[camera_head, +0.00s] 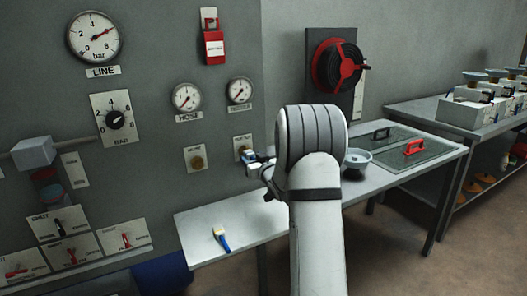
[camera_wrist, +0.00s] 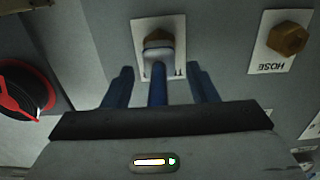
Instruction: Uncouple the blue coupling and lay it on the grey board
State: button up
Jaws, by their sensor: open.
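The blue coupling (camera_wrist: 158,85) sits on a brass fitting (camera_wrist: 158,35) on the wall plate, in the wrist view. My gripper (camera_wrist: 161,76) is open, with one blue finger on each side of the coupling and a visible gap at both sides. In the head view my gripper (camera_head: 254,165) is at the wall, where a bit of blue shows by the plate; my arm hides part of this area. A pale grey bench top (camera_head: 270,218) lies below. I cannot tell which surface is the grey board.
A blue-handled brush (camera_head: 222,239) lies on the bench. Another brass fitting (camera_wrist: 288,39) is beside the coupling. A red hose reel (camera_head: 339,65) hangs behind.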

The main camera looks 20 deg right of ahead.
jog(key=shift+w+a+r+y, duration=0.15)
jog(key=shift+w+a+r, duration=0.15)
jog(key=shift+r, duration=0.3)
jog(key=shift+w+a+r+y, duration=0.15)
jog(key=shift+a+r, duration=0.15)
jog(key=shift+r, duration=0.25)
jog(key=shift+c, duration=0.4)
jog(key=shift+n, duration=0.3)
grip_shut()
jog(key=shift+s+d+f+b, duration=0.1)
jog(key=shift+s+f+b, duration=0.05)
jog(key=shift+f+b, duration=0.35)
jog(key=f, duration=0.1)
jog(key=s+f+b, duration=0.1)
jog(key=s+f, duration=0.1)
jog(key=shift+d+f, duration=0.15)
jog(key=shift+d, duration=0.2)
jog(key=shift+s+d+r, duration=0.1)
jog(key=shift+s+r, duration=0.45)
jog(key=shift+s, duration=0.25)
